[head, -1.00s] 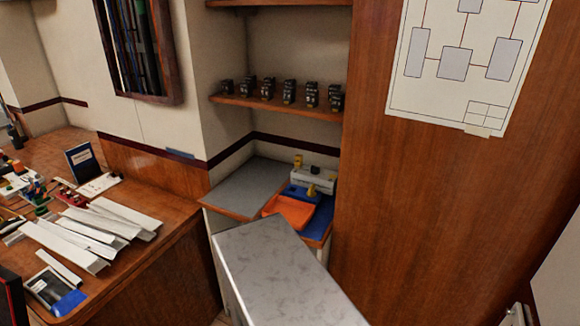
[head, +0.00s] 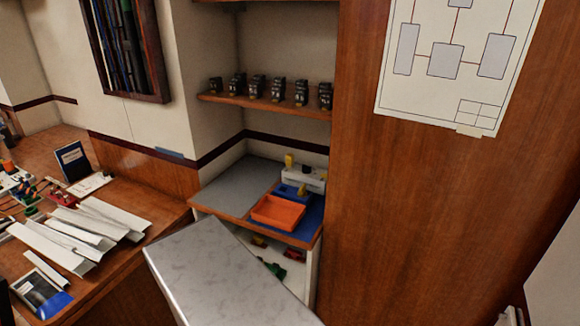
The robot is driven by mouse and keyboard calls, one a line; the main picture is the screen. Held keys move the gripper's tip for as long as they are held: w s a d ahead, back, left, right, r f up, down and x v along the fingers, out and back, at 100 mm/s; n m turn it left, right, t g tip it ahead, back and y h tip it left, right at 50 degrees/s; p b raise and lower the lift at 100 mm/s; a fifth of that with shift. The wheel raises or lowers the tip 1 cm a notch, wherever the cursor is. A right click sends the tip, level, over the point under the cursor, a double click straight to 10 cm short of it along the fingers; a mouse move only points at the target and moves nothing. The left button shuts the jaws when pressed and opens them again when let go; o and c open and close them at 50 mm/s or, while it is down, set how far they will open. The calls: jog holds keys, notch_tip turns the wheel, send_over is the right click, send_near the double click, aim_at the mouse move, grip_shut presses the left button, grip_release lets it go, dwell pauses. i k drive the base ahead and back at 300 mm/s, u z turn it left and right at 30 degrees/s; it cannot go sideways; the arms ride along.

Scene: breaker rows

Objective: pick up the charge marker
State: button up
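I cannot make out for sure which object is the charge marker. A small yellow piece (head: 289,160) stands upright at the back of the right-hand counter, by a white block (head: 305,177). A second, smaller yellow piece (head: 302,190) is just in front of the white block, near a blue item. An orange tray (head: 277,212) lies in front of them on a blue mat (head: 311,221) and looks empty. My gripper is not in view.
A grey speckled-topped block (head: 225,265) stands in the foreground, before the counter. Several black breakers line the shelf (head: 270,104) above. Coloured items sit in the compartment below the tray. The left desk (head: 125,262) holds white trunking pieces. A tall wooden panel (head: 415,220) closes the right.

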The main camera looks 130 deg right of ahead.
aim_at(289, 157)
jog(key=u, duration=0.2)
jog(key=k, duration=0.95)
jog(key=z, duration=2.2)
jog(key=i, duration=0.55)
jog(key=u, duration=0.05)
